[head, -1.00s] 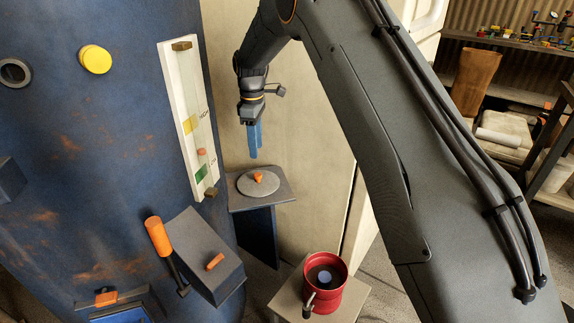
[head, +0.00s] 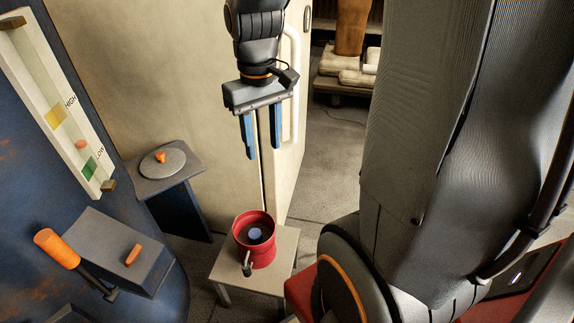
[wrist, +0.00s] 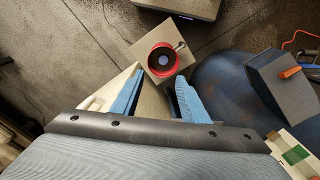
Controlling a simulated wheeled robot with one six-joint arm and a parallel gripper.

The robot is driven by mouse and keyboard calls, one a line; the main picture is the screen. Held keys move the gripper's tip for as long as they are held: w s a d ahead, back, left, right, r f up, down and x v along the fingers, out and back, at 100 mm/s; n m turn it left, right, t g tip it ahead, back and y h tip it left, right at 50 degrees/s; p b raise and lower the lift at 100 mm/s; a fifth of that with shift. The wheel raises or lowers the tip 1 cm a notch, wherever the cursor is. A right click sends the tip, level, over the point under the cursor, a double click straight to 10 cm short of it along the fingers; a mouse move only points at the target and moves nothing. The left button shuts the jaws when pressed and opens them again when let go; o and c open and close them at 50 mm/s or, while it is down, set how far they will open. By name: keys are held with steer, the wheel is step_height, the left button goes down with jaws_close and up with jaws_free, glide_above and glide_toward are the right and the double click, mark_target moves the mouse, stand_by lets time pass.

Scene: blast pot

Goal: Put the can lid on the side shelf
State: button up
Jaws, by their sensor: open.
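The can lid (head: 174,168) is a flat grey disc with an orange knob. It lies flat on the small side shelf (head: 193,168), left of centre in the head view. My gripper (head: 262,152) points down with its blue fingers apart and nothing between them. It hangs to the right of the lid and appears higher than the red can (head: 262,256). The can stands open at the top, with a dark inside and a pale round spot in it. In the wrist view, the can (wrist: 153,69) shows just beyond the open fingers (wrist: 157,88). The lid is not visible there.
A beige stand (head: 283,279) carries the red can. The blue vessel (head: 22,130) with a level gauge (head: 52,95) is at left. A grey block (head: 103,245) with an orange switch and an orange-handled lever (head: 57,249) juts out below the shelf. Floor is clear behind the can.

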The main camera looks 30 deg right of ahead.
steer(key=s+d+f+m, duration=0.1)
steer(key=s+m, duration=0.1)
steer(key=s, duration=0.6)
steer(key=shift+s+f+m, duration=0.25)
steer(key=shift+m, duration=0.05)
steer(key=a+r+n+p, duration=0.2)
steer(key=a+r+p, duration=0.2)
steer(key=a+p, duration=0.2)
steer(key=shift+s+r+p, duration=0.2)
steer(key=shift+r+p, duration=0.1)
steer(key=shift+p, duration=0.65)
